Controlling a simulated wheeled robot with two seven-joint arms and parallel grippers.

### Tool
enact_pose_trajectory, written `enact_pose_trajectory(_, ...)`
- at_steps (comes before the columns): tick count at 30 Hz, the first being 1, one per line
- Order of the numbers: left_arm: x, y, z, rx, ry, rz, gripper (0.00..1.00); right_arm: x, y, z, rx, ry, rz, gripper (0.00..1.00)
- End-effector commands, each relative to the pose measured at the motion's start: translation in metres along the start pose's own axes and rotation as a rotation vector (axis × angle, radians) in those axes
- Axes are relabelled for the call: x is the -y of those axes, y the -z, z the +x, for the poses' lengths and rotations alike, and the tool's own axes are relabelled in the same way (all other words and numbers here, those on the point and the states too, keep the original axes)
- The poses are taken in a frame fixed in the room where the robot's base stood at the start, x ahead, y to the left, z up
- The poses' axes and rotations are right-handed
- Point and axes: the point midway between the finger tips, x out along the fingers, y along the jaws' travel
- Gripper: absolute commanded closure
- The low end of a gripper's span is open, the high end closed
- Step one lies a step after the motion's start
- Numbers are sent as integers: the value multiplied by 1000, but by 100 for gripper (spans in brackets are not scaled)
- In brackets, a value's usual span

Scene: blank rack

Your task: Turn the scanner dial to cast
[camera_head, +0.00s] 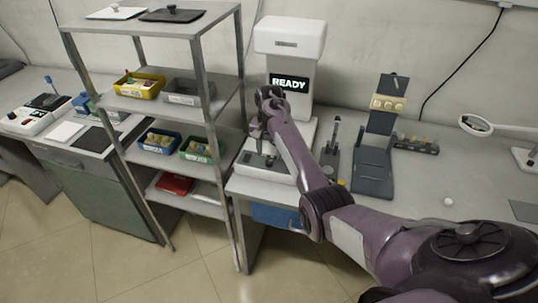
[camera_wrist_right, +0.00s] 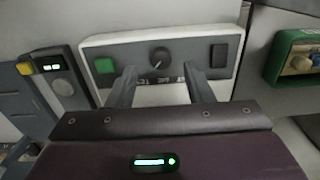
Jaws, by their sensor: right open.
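The scanner (camera_head: 290,42) is a white machine on the right-hand table, and its screen reads READY. In the right wrist view, its grey front panel (camera_wrist_right: 190,58) carries a round dark dial (camera_wrist_right: 160,58) with a light pointer mark toward the lower left. The small labels under the dial are partly hidden by my fingers and too small to read. My right gripper (camera_head: 262,150) is at the scanner's front. In the wrist view my right gripper (camera_wrist_right: 160,78) is open, with one finger on each side below the dial, apparently not touching it. My left gripper is out of view.
A green button (camera_wrist_right: 104,66) and a black switch (camera_wrist_right: 218,55) flank the dial. A metal shelf (camera_head: 175,103) with bins stands left of the scanner; a green bin (camera_wrist_right: 297,58) appears close in the wrist view. A dark stand (camera_head: 373,172) is to the right.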

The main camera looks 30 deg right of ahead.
Motion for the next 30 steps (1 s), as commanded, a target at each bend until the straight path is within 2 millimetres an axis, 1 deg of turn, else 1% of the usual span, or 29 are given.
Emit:
enact_pose_trajectory(1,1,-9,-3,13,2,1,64,0,-1,8,4,-2,0,53)
enact_pose_trajectory(2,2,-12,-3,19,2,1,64,0,-1,12,2,-1,0,53)
enact_pose_trajectory(5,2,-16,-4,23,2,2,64,0,0,26,2,-1,0,53)
enact_pose_trajectory(8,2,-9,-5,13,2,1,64,0,0,34,1,0,0,53)
enact_pose_trajectory(12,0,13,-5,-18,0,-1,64,0,0,39,-1,1,-1,53)
enact_pose_trajectory(14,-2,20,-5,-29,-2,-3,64,0,0,39,-1,1,-1,53)
enact_pose_trajectory(16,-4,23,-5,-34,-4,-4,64,0,0,39,-1,1,-1,53)
enact_pose_trajectory(18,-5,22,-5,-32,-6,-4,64,0,0,39,-1,1,-1,55)
enact_pose_trajectory(28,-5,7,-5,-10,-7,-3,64,0,0,39,-1,0,-1,98)
enact_pose_trajectory(30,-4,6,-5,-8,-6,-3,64,0,0,39,-1,0,-2,98)
